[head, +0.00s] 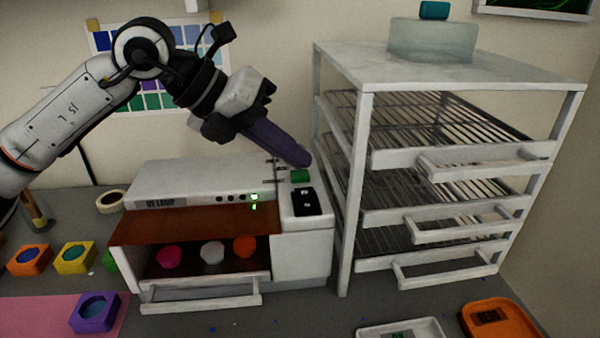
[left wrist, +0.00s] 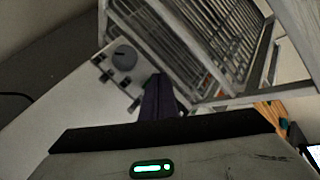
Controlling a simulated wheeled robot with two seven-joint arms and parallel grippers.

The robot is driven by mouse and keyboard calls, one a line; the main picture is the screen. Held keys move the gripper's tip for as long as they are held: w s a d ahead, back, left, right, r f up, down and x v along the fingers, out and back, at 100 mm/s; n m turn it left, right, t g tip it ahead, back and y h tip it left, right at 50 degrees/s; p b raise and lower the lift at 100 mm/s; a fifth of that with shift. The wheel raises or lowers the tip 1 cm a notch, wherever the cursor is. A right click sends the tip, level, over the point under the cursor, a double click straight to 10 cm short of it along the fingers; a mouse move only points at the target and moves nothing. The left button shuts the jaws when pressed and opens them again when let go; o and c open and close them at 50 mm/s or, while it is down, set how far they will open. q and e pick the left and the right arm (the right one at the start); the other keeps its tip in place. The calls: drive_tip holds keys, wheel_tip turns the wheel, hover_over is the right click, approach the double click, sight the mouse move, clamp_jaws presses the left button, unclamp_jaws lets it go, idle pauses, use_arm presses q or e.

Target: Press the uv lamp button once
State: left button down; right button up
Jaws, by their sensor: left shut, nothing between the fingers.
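The UV lamp (head: 160,197) is a white box with a lettered front and an open brown-lined bay. A green button (head: 300,176) sits on top of its right-hand section, behind a black panel (head: 307,202). My left gripper (head: 303,161) is shut and empty, its purple fingers pointing down to the right with the tips just above the green button in the picture. I cannot tell whether they touch it. In the left wrist view the shut fingers (left wrist: 158,97) reach over a pale surface, and the button is not distinguishable. My right gripper is not in view.
A white rack (head: 352,190) with wire shelves stands close to the lamp's right. Pink, white and orange pieces (head: 212,252) sit in the bay above a white front handle (head: 200,295). Colored molds (head: 75,257) stand at left. Trays (head: 490,318) lie at front right.

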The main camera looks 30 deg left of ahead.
sight(292, 175)
use_arm(q)
drive_tip(key=shift+f+b, duration=0.4)
drive_tip(key=shift+f, duration=0.05)
idle(0.4)
drive_tip(key=shift+r, duration=0.1)
drive_tip(key=shift+r+p, duration=0.75)
drive_tip(key=shift+r, duration=0.05)
wheel_tip(292, 175, up, 5)
drive_tip(key=p, duration=0.4)
idle(0.7)
